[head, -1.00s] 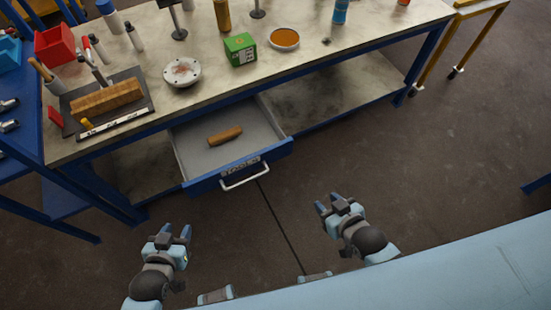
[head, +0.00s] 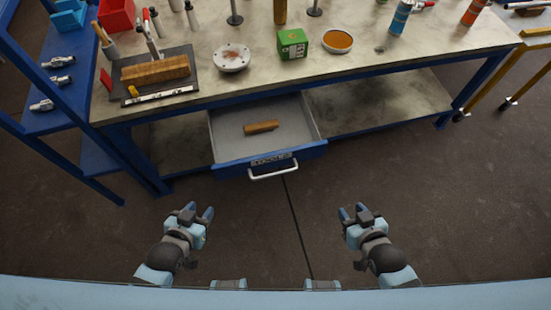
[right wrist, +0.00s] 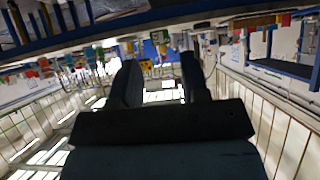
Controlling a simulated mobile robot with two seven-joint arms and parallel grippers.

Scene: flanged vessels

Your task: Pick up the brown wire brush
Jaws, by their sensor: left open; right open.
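A brown, elongated block-like piece (head: 261,127), seemingly the wire brush, lies in the open grey drawer (head: 230,148) under the workbench. Its bristles cannot be made out. My left gripper (head: 197,213) is open and empty over the floor, in front of the drawer and to its left. My right gripper (head: 356,213) is open and empty over the floor, in front of the drawer and to its right. Both are well apart from the brown piece. The right wrist view shows the fingers of that gripper (right wrist: 162,82) apart with nothing between them.
The drawer has a blue front with a pale handle (head: 273,174). The workbench top (head: 360,72) above holds a green box (head: 293,44), a white flange disc (head: 231,58), an orange-filled dish (head: 337,41) and a dark tray with a tan block (head: 155,71). The floor before the drawer is clear.

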